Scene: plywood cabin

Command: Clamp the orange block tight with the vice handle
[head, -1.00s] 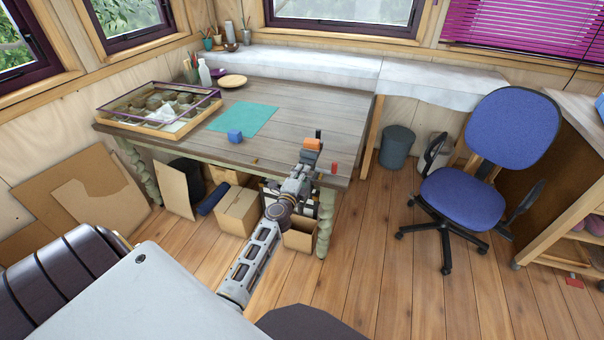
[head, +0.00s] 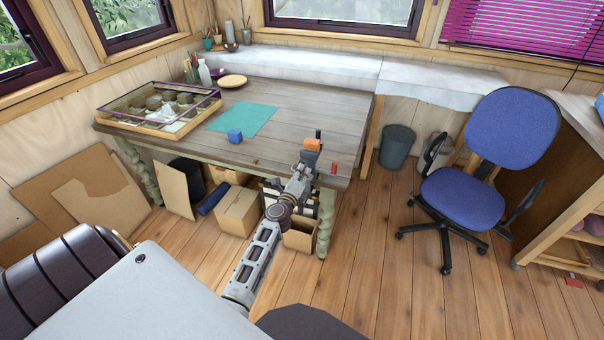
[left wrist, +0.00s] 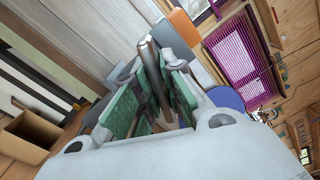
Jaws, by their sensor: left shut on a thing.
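The orange block (head: 312,144) sits at the grey vice on the table's near right edge. It also shows in the left wrist view (left wrist: 184,26), beside a grey vice jaw (left wrist: 168,42). In the head view my left gripper (head: 303,176) is at the near side of the vice (head: 306,157) and hides part of it. In the left wrist view its green-padded fingers (left wrist: 155,88) are shut on the dark vice handle (left wrist: 147,58), which runs between them. The contact of the far jaw with the block is not clear. My right gripper is not in view.
A blue cube (head: 235,136) lies by the teal mat (head: 246,117). A small red piece (head: 334,168) is right of the vice. A framed glass case (head: 160,107) stands at the left. Cardboard boxes (head: 238,210) are under the table. A blue chair (head: 461,198) stands at right.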

